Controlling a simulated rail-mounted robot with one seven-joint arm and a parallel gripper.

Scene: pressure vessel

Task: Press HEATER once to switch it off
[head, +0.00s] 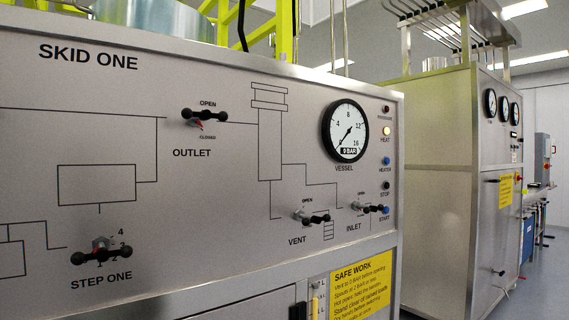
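The HEATER button (385,160) is a small blue button in the column at the right edge of the SKID ONE panel, with its label just below it. Above it, the HEAT lamp (386,131) glows yellow. A dark STOP button (385,185) and a blue START button (385,210) sit below it. A dark reddish lamp (386,109) tops the column, its label too small to read surely. My gripper is not in view.
The VESSEL gauge (346,131) is left of the column, its needle pointing lower left. The INLET handle (368,208) sticks out close to START. The VENT handle (311,217), OUTLET handle (205,116) and STEP ONE knob (101,253) also protrude. A second skid (437,180) stands right.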

